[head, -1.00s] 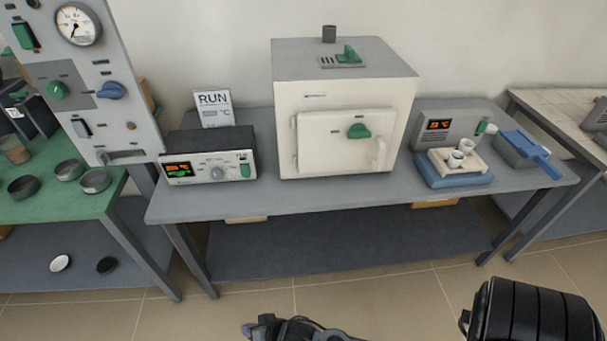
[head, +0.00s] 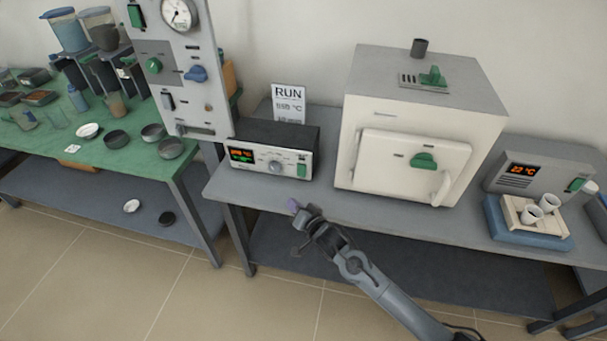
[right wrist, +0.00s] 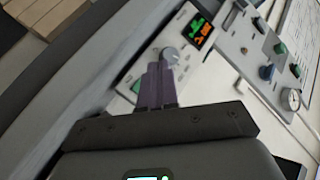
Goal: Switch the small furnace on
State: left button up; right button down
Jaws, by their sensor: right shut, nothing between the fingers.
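The white box furnace (head: 420,125) stands on the grey bench, its door shut, with a green knob (head: 424,160) on the door. A smaller grey unit (head: 540,175) to its right has a lit orange display and a green switch (head: 576,185); I cannot tell which one is the small furnace. A control box (head: 272,160) to the left has a lit display, a grey knob (head: 275,167) and a green switch (head: 302,170). My right gripper (head: 296,206) is shut and empty, before the bench's front edge below the control box. Its purple fingers (right wrist: 157,85) point toward the panel. My left gripper is out of view.
A RUN sign (head: 289,103) stands behind the control box. A tall panel (head: 185,70) with a gauge rises at its left. A blue tray (head: 500,225) with a board and two white cups sits before the grey unit. Dishes crowd the green bench (head: 50,140).

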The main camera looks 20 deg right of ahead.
aim_at(302, 171)
jog(key=shift+w+d+r, duration=0.1)
jog(key=shift+w+r, duration=0.1)
jog(key=shift+r, duration=0.3)
jog(key=shift+f, duration=0.1)
jog(key=w+d+b, duration=0.1)
jog(key=b, duration=0.1)
jog(key=w+d+b, duration=0.1)
jog(key=w+b, duration=0.1)
jog(key=w+d+b, duration=0.2)
jog(key=shift+w+f, duration=0.25)
jog(key=shift+f, duration=0.15)
jog(key=shift+w+d+f+b, duration=0.1)
jog(key=shift+w+d+b, duration=0.45)
jog(key=shift+w, duration=0.2)
dwell(0.5)
